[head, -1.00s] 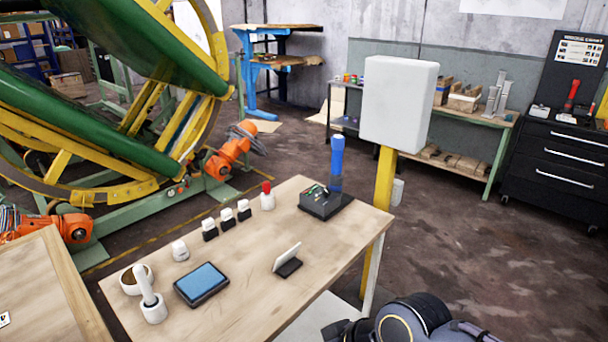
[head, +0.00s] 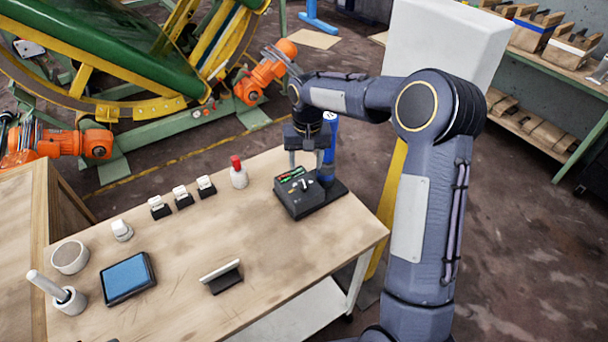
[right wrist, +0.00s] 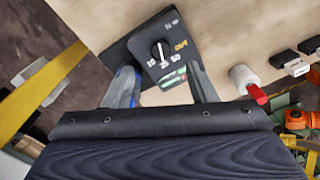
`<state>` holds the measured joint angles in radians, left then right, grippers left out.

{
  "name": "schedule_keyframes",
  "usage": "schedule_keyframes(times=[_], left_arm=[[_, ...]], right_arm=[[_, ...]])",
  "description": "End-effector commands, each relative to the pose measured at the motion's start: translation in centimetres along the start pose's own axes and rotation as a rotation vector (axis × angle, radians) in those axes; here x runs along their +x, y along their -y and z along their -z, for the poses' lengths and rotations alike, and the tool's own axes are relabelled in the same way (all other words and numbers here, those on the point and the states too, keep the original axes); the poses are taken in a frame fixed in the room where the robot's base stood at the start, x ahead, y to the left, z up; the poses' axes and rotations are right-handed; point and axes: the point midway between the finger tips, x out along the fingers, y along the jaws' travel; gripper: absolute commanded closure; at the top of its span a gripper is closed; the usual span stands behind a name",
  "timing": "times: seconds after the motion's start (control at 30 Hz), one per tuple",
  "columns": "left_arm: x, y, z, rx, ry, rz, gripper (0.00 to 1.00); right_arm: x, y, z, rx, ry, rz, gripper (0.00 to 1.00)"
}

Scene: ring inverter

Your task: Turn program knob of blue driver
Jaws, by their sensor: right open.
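The blue driver (head: 328,152) stands upright at the black control box (head: 296,205) on the table's far right part, partly hidden behind my right gripper (head: 306,163). My right gripper is open and points down just above the box, with nothing between its fingers. In the right wrist view the box's top shows a round program knob (right wrist: 160,52) with a white pointer and numbers around it. The knob lies just beyond the open fingertips (right wrist: 164,75); I cannot tell any contact. A blue part of the driver (right wrist: 122,90) shows beside the left-hand finger. My left gripper is out of view.
A white bottle with a red top (head: 238,174) stands left of the box. Several small black-and-white blocks (head: 182,197), a tablet (head: 127,277) and a card stand (head: 222,277) are on the wooden table (head: 180,310). A yellow post (head: 388,215) rises behind the table's right edge.

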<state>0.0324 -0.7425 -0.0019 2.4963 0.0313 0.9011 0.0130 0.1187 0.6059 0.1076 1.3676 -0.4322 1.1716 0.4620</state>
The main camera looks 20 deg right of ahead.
Motion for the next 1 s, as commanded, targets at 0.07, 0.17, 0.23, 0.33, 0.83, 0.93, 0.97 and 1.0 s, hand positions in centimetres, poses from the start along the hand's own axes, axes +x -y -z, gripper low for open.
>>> schedule_keyframes(times=[0.07, 0.17, 0.23, 0.33, 0.83, 0.93, 0.97, 1.0], left_arm=[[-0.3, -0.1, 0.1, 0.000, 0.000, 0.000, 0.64], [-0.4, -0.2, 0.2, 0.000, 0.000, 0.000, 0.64], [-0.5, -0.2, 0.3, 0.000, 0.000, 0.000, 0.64], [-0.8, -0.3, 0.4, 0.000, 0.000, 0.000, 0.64], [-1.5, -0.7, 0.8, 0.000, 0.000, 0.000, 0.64], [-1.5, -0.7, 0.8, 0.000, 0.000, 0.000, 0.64], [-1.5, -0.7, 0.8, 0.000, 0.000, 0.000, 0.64], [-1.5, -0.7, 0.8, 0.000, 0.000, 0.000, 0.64]], right_arm=[[0.9, 0.3, 0.8, 0.009, 0.012, -0.013, 0.48], [1.9, 0.4, 1.2, 0.014, 0.019, -0.021, 0.48], [2.6, 0.4, 1.2, 0.015, 0.020, -0.023, 0.48], [4.1, 0.4, 1.1, 0.015, 0.021, -0.022, 0.48], [9.3, 0.2, 1.1, 0.015, 0.017, -0.021, 0.48], [9.3, 0.3, 1.1, 0.015, 0.017, -0.021, 0.48], [9.3, 0.3, 1.1, 0.015, 0.017, -0.021, 0.48], [9.3, 0.3, 1.1, 0.015, 0.017, -0.021, 0.48]])
